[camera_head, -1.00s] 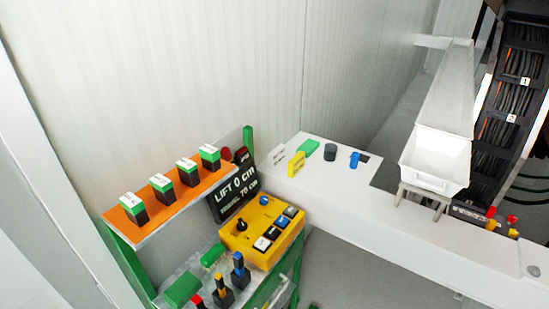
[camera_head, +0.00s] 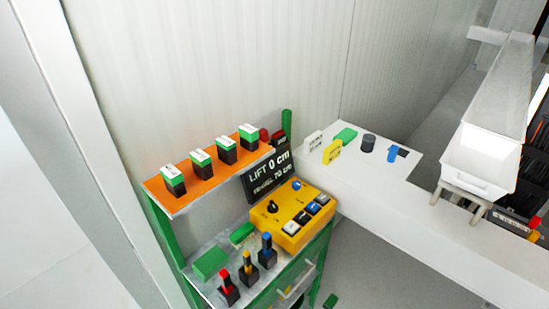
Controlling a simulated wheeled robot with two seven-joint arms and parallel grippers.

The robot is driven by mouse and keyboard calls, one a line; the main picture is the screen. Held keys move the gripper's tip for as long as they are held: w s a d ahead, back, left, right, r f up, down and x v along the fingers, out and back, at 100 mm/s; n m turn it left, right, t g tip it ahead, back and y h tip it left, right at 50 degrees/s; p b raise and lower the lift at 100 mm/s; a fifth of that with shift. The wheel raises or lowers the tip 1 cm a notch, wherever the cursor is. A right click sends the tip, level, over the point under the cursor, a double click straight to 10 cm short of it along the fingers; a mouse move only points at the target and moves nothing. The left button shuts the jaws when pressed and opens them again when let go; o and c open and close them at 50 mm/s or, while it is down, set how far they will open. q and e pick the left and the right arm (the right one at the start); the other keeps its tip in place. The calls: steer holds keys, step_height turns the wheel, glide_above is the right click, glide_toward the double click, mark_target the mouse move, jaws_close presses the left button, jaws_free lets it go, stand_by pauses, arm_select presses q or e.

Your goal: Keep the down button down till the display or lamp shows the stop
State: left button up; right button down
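The yellow control box (camera_head: 293,214) sits on the green-framed stand at the centre. It carries a black knob, a blue button and a row of white, blue and black buttons (camera_head: 307,214); which one is the down button I cannot read. A red lamp-like part (camera_head: 264,135) is at the end of the orange shelf. Neither of my grippers is in view, and nothing touches the box.
An orange shelf (camera_head: 208,189) holds several green-and-black blocks. Below it are red, yellow and blue levers (camera_head: 247,269) and green blocks. A white counter (camera_head: 410,225) runs right, with small coloured items and a white hopper (camera_head: 480,165). Grey floor shows between.

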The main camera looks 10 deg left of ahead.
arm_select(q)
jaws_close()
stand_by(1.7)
